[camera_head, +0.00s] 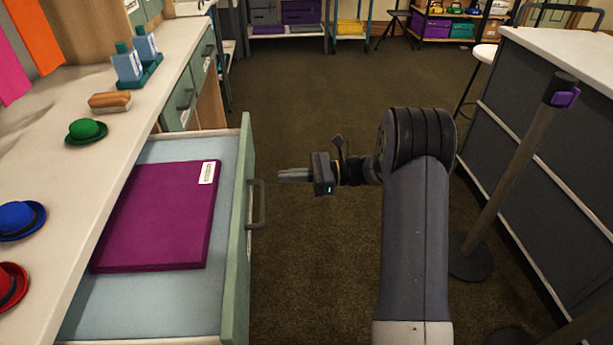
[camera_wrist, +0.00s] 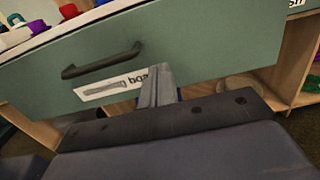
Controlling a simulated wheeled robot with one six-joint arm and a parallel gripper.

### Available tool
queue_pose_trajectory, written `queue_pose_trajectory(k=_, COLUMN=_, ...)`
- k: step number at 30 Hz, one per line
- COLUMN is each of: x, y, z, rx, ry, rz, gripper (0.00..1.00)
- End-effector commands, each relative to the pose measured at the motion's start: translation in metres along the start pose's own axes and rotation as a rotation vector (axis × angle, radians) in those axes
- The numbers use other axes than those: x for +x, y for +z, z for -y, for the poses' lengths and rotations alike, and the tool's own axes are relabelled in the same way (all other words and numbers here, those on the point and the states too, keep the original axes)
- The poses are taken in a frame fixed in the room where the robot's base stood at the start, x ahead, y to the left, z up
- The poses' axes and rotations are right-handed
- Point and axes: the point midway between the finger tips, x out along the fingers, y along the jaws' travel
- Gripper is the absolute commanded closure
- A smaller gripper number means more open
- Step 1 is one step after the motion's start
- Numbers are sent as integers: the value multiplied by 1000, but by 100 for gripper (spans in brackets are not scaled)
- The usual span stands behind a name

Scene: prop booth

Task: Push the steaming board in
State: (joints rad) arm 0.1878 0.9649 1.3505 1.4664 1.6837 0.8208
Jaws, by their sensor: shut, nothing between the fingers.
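The steaming board is a flat purple slab (camera_head: 160,218) with a white label, lying inside an open pale green drawer (camera_head: 235,285). The drawer stands well out from the counter. Its dark bar handle (camera_head: 258,205) faces right, toward my arm. My gripper (camera_head: 281,176) is shut and empty, pointing left, a little right of the drawer front near the handle. In the wrist view the drawer front (camera_wrist: 215,50) fills the upper middle, with its handle (camera_wrist: 102,60) left of my fingertips (camera_wrist: 158,86). My fingers partly cover its white label (camera_wrist: 105,88); contact is unclear.
The counter (camera_head: 60,175) at left holds green (camera_head: 87,131), blue (camera_head: 20,219) and red (camera_head: 10,284) hats and a brush (camera_head: 110,102). A post (camera_head: 512,170) and a dark cabinet (camera_head: 570,150) stand right of my arm. Carpet (camera_head: 310,90) lies clear ahead.

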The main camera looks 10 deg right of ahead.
Motion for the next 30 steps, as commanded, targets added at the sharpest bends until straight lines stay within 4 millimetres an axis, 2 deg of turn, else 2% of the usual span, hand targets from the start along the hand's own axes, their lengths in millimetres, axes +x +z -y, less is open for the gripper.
queue_pose_trajectory(k=3, x=27, y=-2, z=-1, rx=-1, ry=4, rz=0, gripper=100)
queue_pose_trajectory(k=10, x=59, y=-1, z=-1, rx=-2, ry=2, rz=-1, gripper=100)
queue_pose_trajectory(k=15, x=67, y=0, z=0, rx=0, ry=0, rz=0, gripper=100)
queue_pose_trajectory(k=30, x=74, y=1, z=0, rx=0, ry=2, rz=0, gripper=100)
